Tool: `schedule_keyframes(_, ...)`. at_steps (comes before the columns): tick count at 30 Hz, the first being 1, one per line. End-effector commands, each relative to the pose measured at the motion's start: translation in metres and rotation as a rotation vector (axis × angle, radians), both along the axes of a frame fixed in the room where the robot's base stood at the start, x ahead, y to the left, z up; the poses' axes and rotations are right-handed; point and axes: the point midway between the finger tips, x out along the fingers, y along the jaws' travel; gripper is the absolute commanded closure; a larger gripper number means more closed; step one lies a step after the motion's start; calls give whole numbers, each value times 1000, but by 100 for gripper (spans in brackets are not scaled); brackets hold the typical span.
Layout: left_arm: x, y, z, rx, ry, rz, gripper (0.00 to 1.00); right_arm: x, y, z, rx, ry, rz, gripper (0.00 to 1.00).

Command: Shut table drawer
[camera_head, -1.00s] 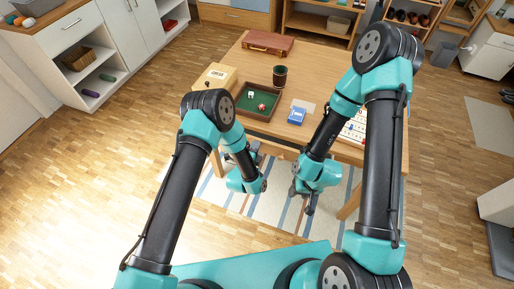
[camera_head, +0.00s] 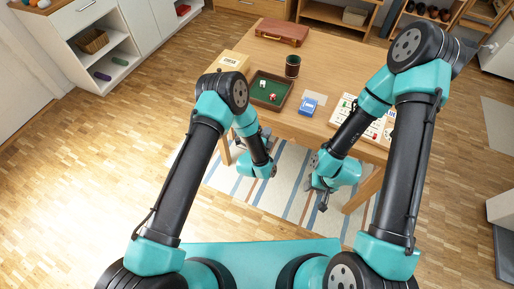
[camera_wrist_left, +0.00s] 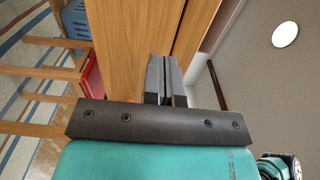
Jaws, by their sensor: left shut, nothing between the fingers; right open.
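The wooden table (camera_head: 342,60) stands in front of me in the head view. Its drawer is hard to make out there, with my arms over the table's near edge. The left wrist view, turned on its side, shows a wooden panel (camera_wrist_left: 128,50) that looks like the drawer front, with a dark seam beside it. I cannot tell how far the drawer is out. My left gripper (camera_wrist_left: 164,62) is shut and empty, its fingertips close to or touching the wood by the seam. My right gripper (camera_head: 321,196) is open and empty, low in front of the table.
On the tabletop are a green-lined tray (camera_head: 284,99), a dark cup (camera_head: 292,66), a blue box (camera_head: 308,106), a brown case (camera_head: 282,32) and a white game board (camera_head: 375,127). A striped rug (camera_head: 285,198) lies below. The left wrist view shows a red container (camera_wrist_left: 91,82).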

Motion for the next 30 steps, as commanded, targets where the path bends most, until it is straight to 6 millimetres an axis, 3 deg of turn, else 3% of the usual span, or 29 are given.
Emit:
schedule_keyframes(18,-98,43,-1,1,3,-10,100,0,0,0,0,0,0,53)
schedule_keyframes(30,-108,48,0,0,0,-10,100,0,0,0,0,0,0,53)
